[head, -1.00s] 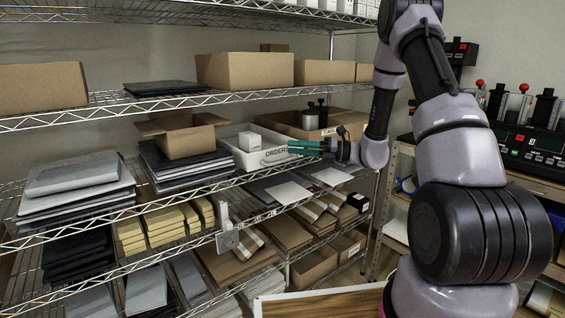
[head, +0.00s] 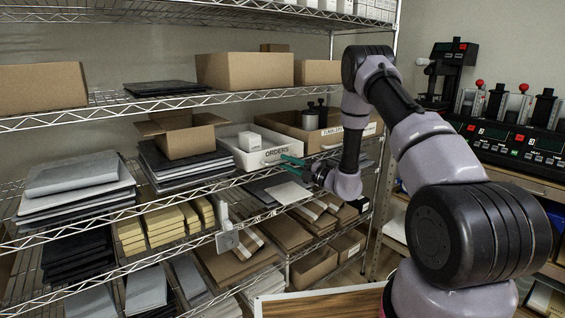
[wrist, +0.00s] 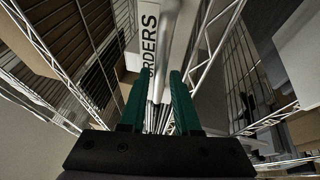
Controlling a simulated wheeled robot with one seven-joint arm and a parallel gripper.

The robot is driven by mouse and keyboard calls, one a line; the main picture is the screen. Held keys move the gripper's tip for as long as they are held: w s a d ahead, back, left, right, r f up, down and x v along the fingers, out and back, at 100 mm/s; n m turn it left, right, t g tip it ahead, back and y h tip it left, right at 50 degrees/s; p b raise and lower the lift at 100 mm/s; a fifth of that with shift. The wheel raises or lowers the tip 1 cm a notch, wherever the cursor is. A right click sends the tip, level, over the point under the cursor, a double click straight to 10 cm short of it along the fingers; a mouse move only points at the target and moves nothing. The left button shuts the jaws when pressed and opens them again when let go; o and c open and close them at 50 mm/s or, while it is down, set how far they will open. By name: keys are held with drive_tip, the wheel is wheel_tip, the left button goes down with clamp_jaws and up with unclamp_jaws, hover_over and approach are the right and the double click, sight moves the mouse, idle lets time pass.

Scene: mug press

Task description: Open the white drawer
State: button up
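The white drawer (head: 244,158) is a bin with an "ORDERS" label, on the middle wire shelf. A small white box (head: 250,141) sits inside it. My gripper (head: 286,163) is in front of the right part of the drawer's front face, with its teal fingers pointing toward it. In the wrist view, the teal fingers (wrist: 156,78) are apart. The drawer's white front (wrist: 150,22) with its lettering lies beyond them. A grey bar, likely the handle, shows between and beyond the fingertips; I cannot tell whether they touch it.
A cardboard box (head: 310,137) holding dark objects stands right of the drawer. Stacked dark flat packs (head: 185,168) with an open carton (head: 185,138) stand left. The wire shelf edge (head: 160,197) runs below. A control bench (head: 510,140) is at the right.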

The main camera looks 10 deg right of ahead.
drive_tip(key=shift+x, duration=1.05)
clamp_jaws()
idle(0.7)
